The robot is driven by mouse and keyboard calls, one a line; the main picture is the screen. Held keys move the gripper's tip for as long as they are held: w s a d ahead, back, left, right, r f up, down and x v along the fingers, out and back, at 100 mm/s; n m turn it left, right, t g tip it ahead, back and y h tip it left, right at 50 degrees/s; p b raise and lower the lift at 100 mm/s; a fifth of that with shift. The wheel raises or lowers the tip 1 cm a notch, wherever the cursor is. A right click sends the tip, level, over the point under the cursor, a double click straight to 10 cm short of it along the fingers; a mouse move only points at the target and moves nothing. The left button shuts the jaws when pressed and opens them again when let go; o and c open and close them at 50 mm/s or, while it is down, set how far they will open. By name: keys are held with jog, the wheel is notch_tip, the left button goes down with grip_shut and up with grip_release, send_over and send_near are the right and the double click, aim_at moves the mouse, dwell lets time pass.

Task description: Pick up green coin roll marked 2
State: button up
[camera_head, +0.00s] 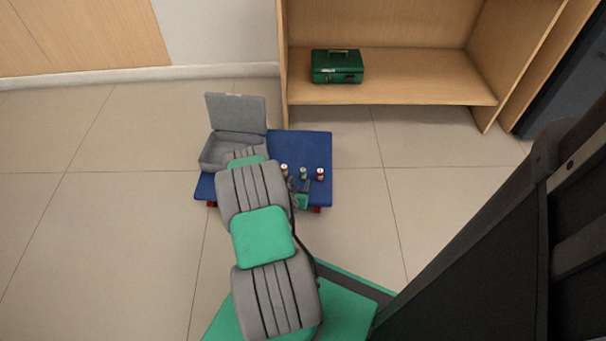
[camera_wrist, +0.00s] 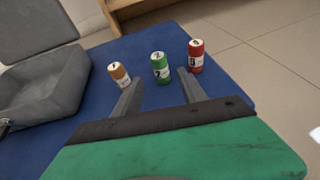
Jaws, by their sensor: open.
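The green coin roll marked 2 (camera_wrist: 160,68) stands upright on the blue platform, in the middle of a row of three rolls. It also shows in the head view (camera_head: 303,173). My gripper (camera_wrist: 155,84) is open, with its two grey fingers pointing toward the green roll. The roll appears just beyond the fingertips and between their lines, with nothing held. In the head view my gripper (camera_head: 297,187) is near the row, partly hidden by my arm. An orange roll marked 1 (camera_wrist: 119,75) stands to the left, and a red roll (camera_wrist: 196,56) stands to the right.
The blue platform (camera_head: 318,145) carries an open grey box (camera_wrist: 45,88) with its lid raised, left of the rolls. A wooden shelf (camera_head: 400,91) behind holds a green cash box (camera_head: 337,67). The platform right of the red roll is clear.

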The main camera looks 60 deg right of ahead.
aim_at(302, 175)
jog(key=b+x, duration=0.3)
jog(key=x, duration=0.3)
jog(key=shift+d+r, duration=0.1)
jog(key=shift+d, duration=0.4)
jog(key=shift+r, duration=0.1)
grip_shut()
